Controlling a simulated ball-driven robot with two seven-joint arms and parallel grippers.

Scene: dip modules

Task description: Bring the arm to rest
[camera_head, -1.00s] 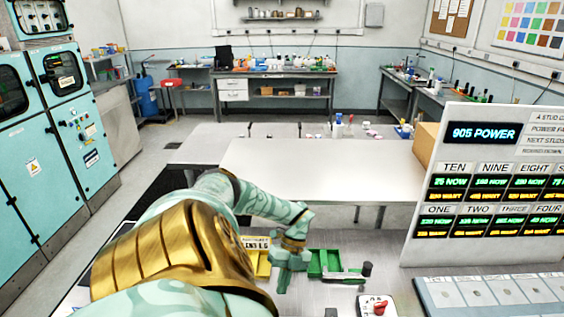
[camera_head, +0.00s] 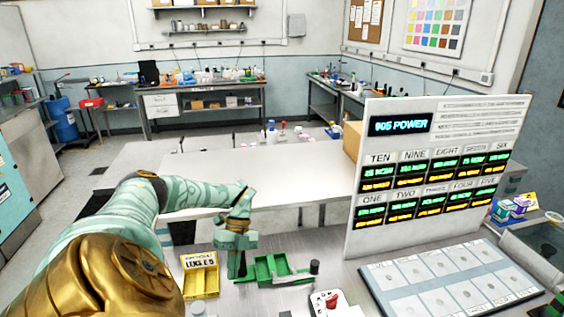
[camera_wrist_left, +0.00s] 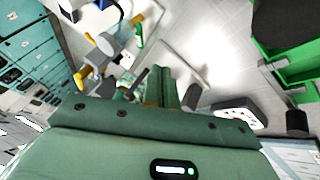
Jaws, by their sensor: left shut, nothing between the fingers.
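My left arm comes in from the left in the head view. Its gripper (camera_head: 237,272) points down and is shut and empty, between a yellow tray (camera_head: 200,284) and a green tray (camera_head: 262,272). I cannot tell how high above the worktop it is. In the left wrist view the closed fingers (camera_wrist_left: 172,86) show with nothing between them, and a green tray (camera_wrist_left: 292,72) is at the right. My right gripper is not in view.
A tall white board (camera_head: 434,150) with lit displays stands at the right. A panel of pale plates (camera_head: 450,285) lies before it. A red-topped switch (camera_head: 328,301) is near the front edge. A white table (camera_head: 290,172) lies beyond, mostly clear.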

